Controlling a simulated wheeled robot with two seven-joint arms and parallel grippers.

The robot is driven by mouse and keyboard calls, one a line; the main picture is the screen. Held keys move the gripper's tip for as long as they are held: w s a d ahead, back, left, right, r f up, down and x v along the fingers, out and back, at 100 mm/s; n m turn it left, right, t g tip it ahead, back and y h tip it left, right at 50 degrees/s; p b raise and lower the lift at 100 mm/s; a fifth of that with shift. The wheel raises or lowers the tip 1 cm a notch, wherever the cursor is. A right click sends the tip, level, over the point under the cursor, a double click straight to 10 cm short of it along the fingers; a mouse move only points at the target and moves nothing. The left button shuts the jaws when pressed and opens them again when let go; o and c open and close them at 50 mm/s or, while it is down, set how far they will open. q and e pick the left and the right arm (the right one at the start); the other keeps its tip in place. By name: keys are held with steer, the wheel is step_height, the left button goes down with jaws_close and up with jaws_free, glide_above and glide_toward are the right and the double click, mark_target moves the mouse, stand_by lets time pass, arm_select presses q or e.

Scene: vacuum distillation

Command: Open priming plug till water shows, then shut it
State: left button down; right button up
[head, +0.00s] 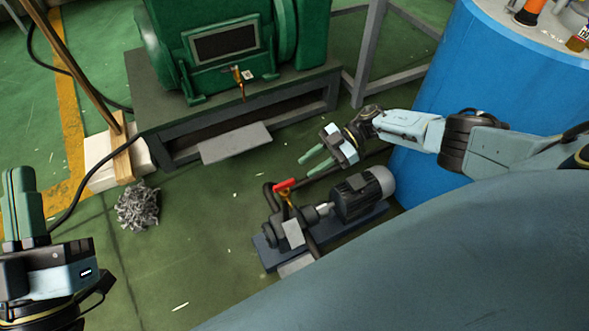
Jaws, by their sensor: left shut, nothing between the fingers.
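A small pump (273,236) with a grey motor (361,194) sits on a dark base on the green floor. A red lever handle (285,184) on a brass fitting (288,199) stands on top of it, and a pale tag (293,233) is in front. I cannot tell which part is the priming plug, and no water shows. My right gripper (307,168) is open and empty, above and beyond the pump, its fingers pointing left. My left gripper (18,178) is shut and empty at the far left, fingers up, well away from the pump.
A green machine (222,42) with a brass valve (238,82) stands on a dark plinth (318,92) at the back. A blue drum (490,75) stands at the right.

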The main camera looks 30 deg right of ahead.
steer(key=shift+v, duration=2.1)
